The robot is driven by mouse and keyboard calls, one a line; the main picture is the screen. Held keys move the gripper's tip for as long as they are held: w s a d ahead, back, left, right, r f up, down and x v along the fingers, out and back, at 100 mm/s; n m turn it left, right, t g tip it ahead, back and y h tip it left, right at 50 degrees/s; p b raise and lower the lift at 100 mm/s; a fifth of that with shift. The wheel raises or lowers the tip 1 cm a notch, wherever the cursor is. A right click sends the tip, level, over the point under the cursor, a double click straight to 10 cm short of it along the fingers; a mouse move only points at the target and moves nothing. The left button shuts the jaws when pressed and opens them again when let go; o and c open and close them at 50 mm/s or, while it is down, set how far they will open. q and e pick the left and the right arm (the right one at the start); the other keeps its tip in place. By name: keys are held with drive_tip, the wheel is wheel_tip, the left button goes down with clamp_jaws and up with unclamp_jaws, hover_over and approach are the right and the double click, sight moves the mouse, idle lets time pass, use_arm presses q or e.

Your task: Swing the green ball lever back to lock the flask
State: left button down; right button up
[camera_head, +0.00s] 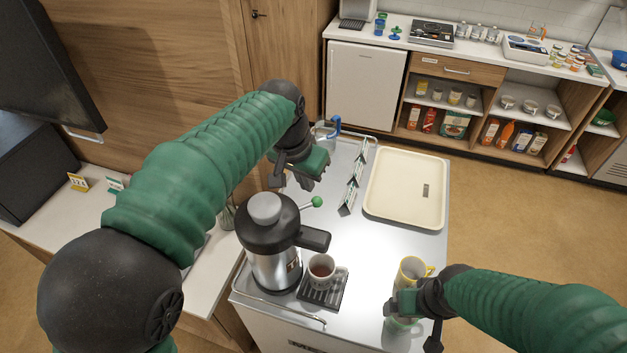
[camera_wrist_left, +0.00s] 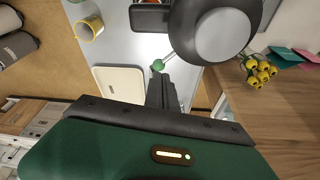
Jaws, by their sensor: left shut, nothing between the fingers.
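The flask (camera_head: 275,262) is a steel jug with a black top and a grey round cap, upright on the steel cart. Its lever ends in a green ball (camera_head: 317,201), which sticks out behind the flask, toward the far side. My left gripper (camera_head: 305,182) is above and just beyond the ball, shut and empty. In the left wrist view the shut fingers (camera_wrist_left: 160,88) point at the green ball (camera_wrist_left: 157,66), close to it; contact cannot be told. The flask's cap (camera_wrist_left: 222,36) also shows there. My right gripper (camera_head: 396,303) is at the cart's near right, its fingers partly hidden.
A cup of brown drink (camera_head: 321,269) stands on a dark drip grate (camera_head: 333,288) beside the flask. A yellow mug (camera_head: 408,268) and a pale green cup (camera_head: 404,327) are by my right gripper. A cream tray (camera_head: 385,205) and folded label stands (camera_head: 353,185) lie farther back.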

sight(310, 204)
use_arm(q)
drive_tip(key=x, duration=0.3)
drive_tip(key=p+x, duration=0.1)
drive_tip(key=x, duration=0.2)
drive_tip(key=s+p+x, duration=0.1)
drive_tip(key=x, duration=0.2)
drive_tip(key=shift+a+f, duration=0.15)
drive_tip(key=shift+a, duration=0.15)
drive_tip(key=shift+s, duration=0.4)
drive_tip(key=shift+w+a+n+p, duration=0.2)
drive_tip(key=shift+w+n+p, duration=0.35)
drive_tip(key=shift+w, duration=0.15)
drive_tip(key=shift+w+a+r+n+y+p, duration=0.25)
drive_tip(key=shift+w+n+y+p, duration=0.2)
drive_tip(key=shift+n, duration=0.2)
drive_tip(key=w+a+n+y+p, duration=0.1)
drive_tip(key=w+a+n+p, duration=0.1)
drive_tip(key=w+a+n, duration=0.2)
drive_tip(key=shift+a+n, duration=0.25)
drive_tip(key=shift+n, duration=0.45)
use_arm(e)
drive_tip(key=v, duration=0.7)
drive_tip(key=shift+s+a, duration=0.15)
drive_tip(key=shift+a, duration=0.15)
use_arm(q)
drive_tip(key=shift+f+y, duration=0.15)
drive_tip(key=shift+y, duration=0.1)
